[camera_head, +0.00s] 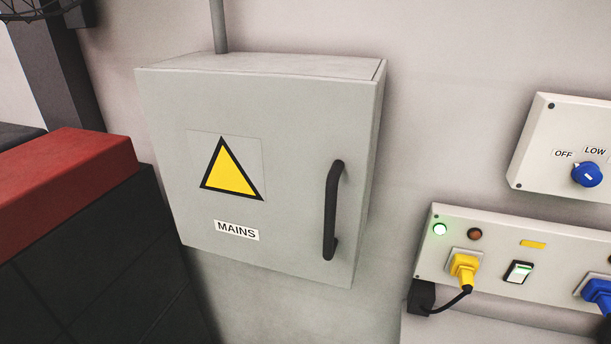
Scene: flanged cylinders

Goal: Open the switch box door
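The switch box (371,130) is a grey box on the wall, left of the middle in the head view. Its door (285,130) faces me and looks shut. The door bears a yellow warning triangle (231,172) and a label reading MAINS (237,230). A black bar handle (332,210) stands upright near the door's right edge. The inside of the box is hidden. My gripper is not in view, and nothing touches the handle.
Right of the box, a panel (512,228) holds a lit green lamp, a yellow plug (463,268), a switch and a blue plug. Above it is a box with a blue knob (587,174). A red-topped dark block (75,170) stands at left. A pipe (219,25) rises above the box.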

